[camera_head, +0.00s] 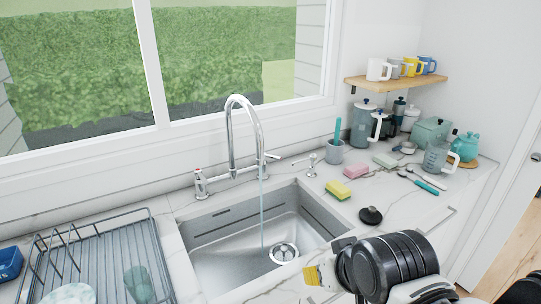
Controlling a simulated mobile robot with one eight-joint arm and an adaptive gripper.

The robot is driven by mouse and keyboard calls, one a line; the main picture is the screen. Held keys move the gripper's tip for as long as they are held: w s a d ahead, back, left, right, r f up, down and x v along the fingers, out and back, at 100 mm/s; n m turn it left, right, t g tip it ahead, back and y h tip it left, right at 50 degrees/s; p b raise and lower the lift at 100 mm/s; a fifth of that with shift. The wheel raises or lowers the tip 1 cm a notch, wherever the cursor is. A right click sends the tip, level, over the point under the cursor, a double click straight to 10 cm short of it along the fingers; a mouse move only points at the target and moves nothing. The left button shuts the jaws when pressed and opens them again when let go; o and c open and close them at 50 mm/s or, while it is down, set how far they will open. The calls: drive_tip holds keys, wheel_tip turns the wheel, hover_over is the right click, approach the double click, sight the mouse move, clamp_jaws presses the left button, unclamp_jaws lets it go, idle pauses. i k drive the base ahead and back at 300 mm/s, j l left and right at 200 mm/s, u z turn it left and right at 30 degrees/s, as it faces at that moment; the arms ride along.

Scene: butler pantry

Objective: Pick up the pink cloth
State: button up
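The pink cloth (355,172) is a small pink pad lying on the white marble counter (330,212), right of the sink. It looks thick, like a folded cloth or a sponge. A yellow pad (339,190) lies just in front and to the left of it, and a pale green pad (385,160) lies behind and to the right. My gripper (350,268) is at the lower right, beside the sink's front right corner, nearer to the camera than the pink cloth and apart from it.
The sink (230,262) has a tall faucet (232,135) with water running. A grey cup (334,152), a black round lid (370,216) and a teal-handled utensil (424,186) stand or lie near the pads. A dish rack (150,238) is at left. A mug shelf (400,83) hangs at right.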

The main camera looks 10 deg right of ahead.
sight(357, 170)
drive_tip(key=i+l, duration=0.2)
drive_tip(key=l, duration=0.2)
drive_tip(key=i+l, duration=0.15)
drive_tip(key=l, duration=0.2)
drive_tip(key=i+l+u, duration=0.1)
drive_tip(key=l, duration=0.3)
drive_tip(key=i+l, duration=0.25)
drive_tip(key=l, duration=0.15)
drive_tip(key=i+l+u, duration=0.1)
drive_tip(key=l, duration=0.25)
drive_tip(key=i+l, duration=0.2)
drive_tip(key=l, duration=0.2)
